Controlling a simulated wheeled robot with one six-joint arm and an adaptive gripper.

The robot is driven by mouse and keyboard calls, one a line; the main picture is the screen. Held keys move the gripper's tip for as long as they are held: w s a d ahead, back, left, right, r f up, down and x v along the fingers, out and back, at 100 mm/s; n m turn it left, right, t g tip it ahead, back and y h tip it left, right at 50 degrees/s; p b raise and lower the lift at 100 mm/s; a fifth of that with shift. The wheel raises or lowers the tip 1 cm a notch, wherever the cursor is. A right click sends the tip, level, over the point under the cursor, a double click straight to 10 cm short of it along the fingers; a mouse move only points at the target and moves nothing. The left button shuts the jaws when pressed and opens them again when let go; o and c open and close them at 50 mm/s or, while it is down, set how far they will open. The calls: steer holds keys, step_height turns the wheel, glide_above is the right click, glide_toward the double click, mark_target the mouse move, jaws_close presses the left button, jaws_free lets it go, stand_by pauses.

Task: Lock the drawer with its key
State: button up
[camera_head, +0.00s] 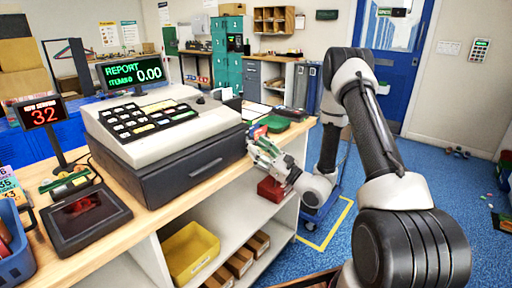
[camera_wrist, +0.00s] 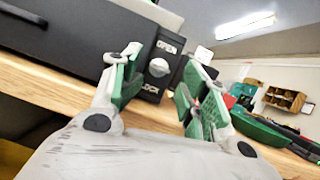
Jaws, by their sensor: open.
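The cash register (camera_head: 150,122) sits on the wooden counter. Its dark drawer (camera_head: 190,170) looks shut, with a long handle on the front; it also shows at the upper left of the wrist view (camera_wrist: 85,38). A black lock plate (camera_wrist: 151,90) marked OPEN above and LOCK below carries a round silver piece (camera_wrist: 159,68). I cannot tell if this is the key's head or only the lock face. My gripper (camera_head: 256,145) is at the drawer's right end. In the wrist view my gripper (camera_wrist: 161,88) is open, its green-padded fingers on either side of the lock plate, with nothing visibly held.
A green object (camera_head: 275,124) lies on the counter beyond my gripper. A card reader (camera_head: 85,212) and a number display (camera_head: 42,113) stand at the left. Below are shelves with a yellow bin (camera_head: 190,255). Blue floor (camera_head: 400,165) is open at the right.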

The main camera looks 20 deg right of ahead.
steer(key=v, duration=0.6)
steer(key=shift+s+d+f, duration=0.15)
steer(key=shift+s+f, duration=0.05)
